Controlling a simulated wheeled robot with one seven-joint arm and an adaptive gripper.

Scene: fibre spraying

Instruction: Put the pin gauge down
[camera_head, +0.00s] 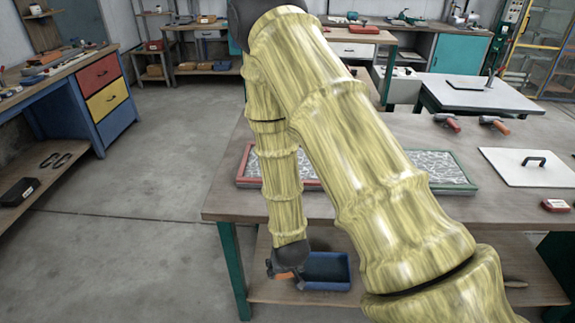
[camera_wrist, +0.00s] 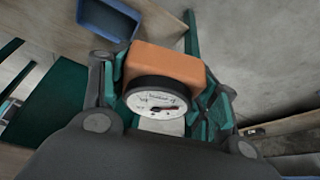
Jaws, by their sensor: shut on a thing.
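The pin gauge (camera_wrist: 165,68), an orange block with a round white dial in a dark rim, sits between the fingers of my gripper (camera_wrist: 162,85) in the wrist view. My gripper is shut on it. In the head view my gripper (camera_head: 286,274) hangs low, in front of the workbench's front edge, and a bit of the orange gauge (camera_head: 284,276) shows there. A blue bin (camera_head: 327,285) stands on the workbench's lower shelf, just right of my gripper in the head view. The bin (camera_wrist: 110,35) shows at the upper left in the wrist view. My arm hides part of the bench.
The workbench (camera_head: 235,208) holds a red-framed tray (camera_head: 248,168), a green-framed tray (camera_head: 462,176), a white plate with a handle (camera_head: 530,173) and a red box (camera_head: 555,205). Its green leg (camera_head: 234,268) stands near my gripper. Floor (camera_head: 150,215) is clear at left.

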